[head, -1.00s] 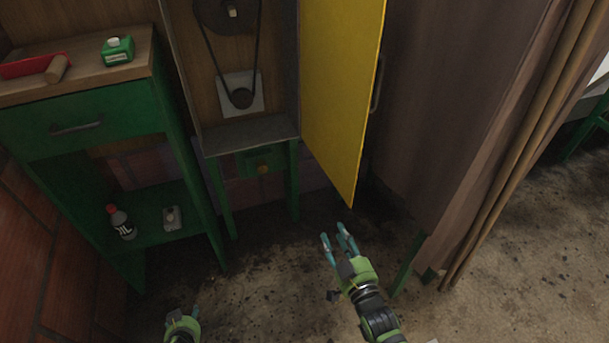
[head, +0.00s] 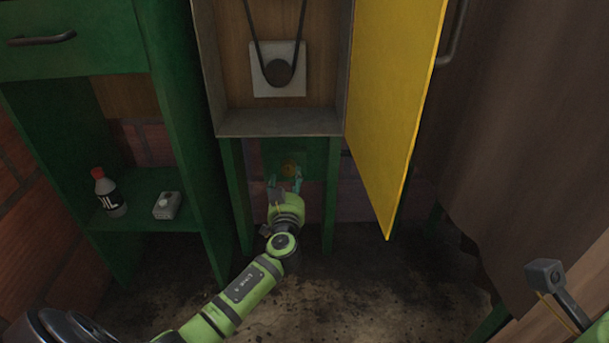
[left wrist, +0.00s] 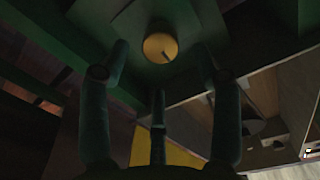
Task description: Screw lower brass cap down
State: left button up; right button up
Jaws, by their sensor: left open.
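The lower brass cap (head: 290,168) sits on the green box (head: 308,160) under the cabinet. It is small and dim in the head view. My left gripper (head: 284,182) is right in front of the cap, reaching in between the green legs. In the left wrist view my left gripper (left wrist: 158,62) is open, with its fingers spread to either side of the cap and one below. I see no contact with the cap.
The open yellow door (head: 395,120) hangs to the right of the cabinet (head: 275,124). A green leg (head: 331,205) stands close right of my gripper. A green shelf (head: 145,190) at left holds a bottle (head: 108,193) and a grey device (head: 167,205). The floor in front is clear.

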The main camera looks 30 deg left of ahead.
aim_at(288, 171)
pick_arm(q)
jog(key=b+x, duration=0.1)
jog(key=x, duration=0.5)
jog(key=shift+s+a+b, duration=0.1)
jog(key=shift+a+b, duration=0.05)
jog(key=shift+b, duration=0.2)
jog(key=shift+c, duration=0.4)
jog(key=c, duration=1.1)
